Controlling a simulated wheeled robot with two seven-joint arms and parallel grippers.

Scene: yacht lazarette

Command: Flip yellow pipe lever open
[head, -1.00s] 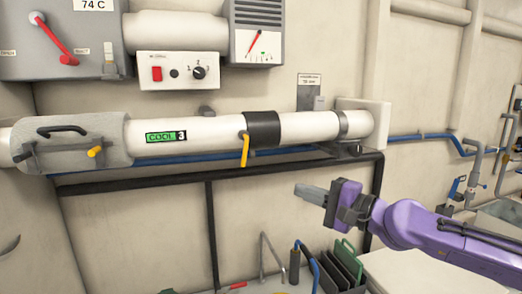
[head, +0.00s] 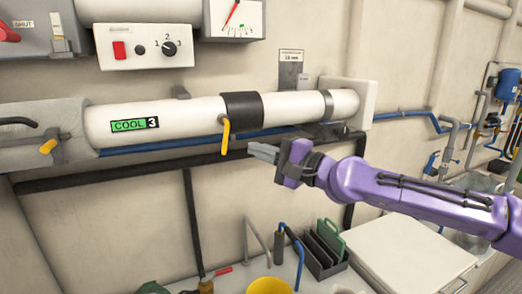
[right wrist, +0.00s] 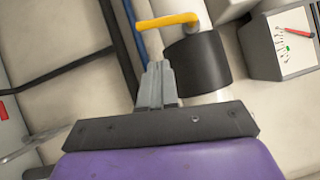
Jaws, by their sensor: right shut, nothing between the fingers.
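The yellow lever (head: 225,137) hangs down from the front of the white pipe (head: 180,120), just left of the black band (head: 241,110). In the right wrist view the yellow lever (right wrist: 168,21) lies just beyond the fingertips, beside the black band (right wrist: 197,65). My right gripper (head: 252,150) is shut and empty. It points left, a little to the right of the lever and just below the pipe. In the right wrist view its grey fingers (right wrist: 158,68) are together, with a gap to the lever. My left gripper is not in view.
A second yellow handle (head: 48,146) sits on the grey sleeve at the left. A blue pipe (head: 180,142) and a dark rail (head: 130,172) run below the white pipe. A control box (head: 145,47) and gauge (head: 235,17) are above. A yellow bucket (head: 269,286) stands below.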

